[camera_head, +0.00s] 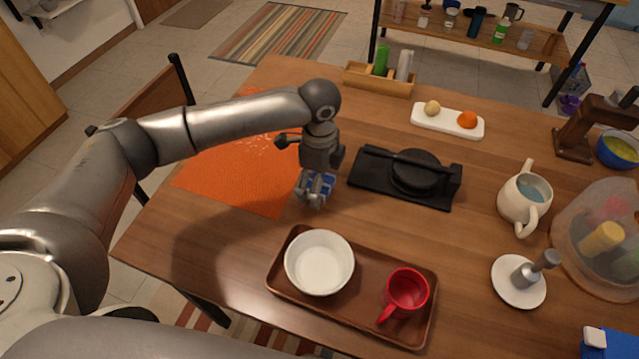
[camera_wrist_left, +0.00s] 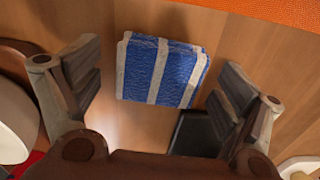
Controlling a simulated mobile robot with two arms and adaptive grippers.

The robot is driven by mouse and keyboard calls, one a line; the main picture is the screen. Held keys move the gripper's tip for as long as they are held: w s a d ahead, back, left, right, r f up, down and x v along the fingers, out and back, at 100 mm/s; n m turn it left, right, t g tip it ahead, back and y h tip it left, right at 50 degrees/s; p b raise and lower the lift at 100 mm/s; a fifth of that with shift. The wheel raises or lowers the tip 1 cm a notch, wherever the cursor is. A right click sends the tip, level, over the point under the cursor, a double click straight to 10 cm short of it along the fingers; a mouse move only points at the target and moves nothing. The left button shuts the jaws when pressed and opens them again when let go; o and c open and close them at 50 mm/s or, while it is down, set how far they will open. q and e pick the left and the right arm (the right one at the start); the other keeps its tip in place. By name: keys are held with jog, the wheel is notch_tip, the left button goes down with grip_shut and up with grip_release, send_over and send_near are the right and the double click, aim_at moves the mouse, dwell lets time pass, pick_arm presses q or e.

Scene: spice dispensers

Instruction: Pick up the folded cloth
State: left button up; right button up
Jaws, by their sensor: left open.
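The folded cloth (camera_wrist_left: 162,71) is blue with white stripes. It lies flat on the wooden table, between the orange mat and the black press. In the head view, only parts of the cloth (camera_head: 322,184) show, as my left gripper (camera_head: 316,197) covers the rest. In the left wrist view, the fingers of my left gripper (camera_wrist_left: 160,88) are spread wide, one on each side of the cloth, with nothing between them in contact. The gripper is above the cloth, pointing down. My right gripper is not in view.
The orange mat (camera_head: 225,180) is left of the cloth. The black press (camera_head: 370,185) is close on the right. A brown tray (camera_head: 345,312) with a white bowl (camera_head: 319,262) and a red mug (camera_head: 406,291) is in front. Bare table lies between cloth and tray.

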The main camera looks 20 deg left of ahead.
pick_arm(q)
jog(key=shift+f, duration=0.1)
jog(key=c, duration=1)
jog(key=shift+o, duration=0.2)
jog(key=shift+r, duration=0.7)
jog(key=s+d+r, duration=0.6)
jog(key=s+r, duration=0.5)
jog(key=s, duration=0.1)
jog(key=shift+s+r+p, duration=0.3)
jog(key=shift+p, duration=0.15)
jog(key=shift+d, duration=0.1)
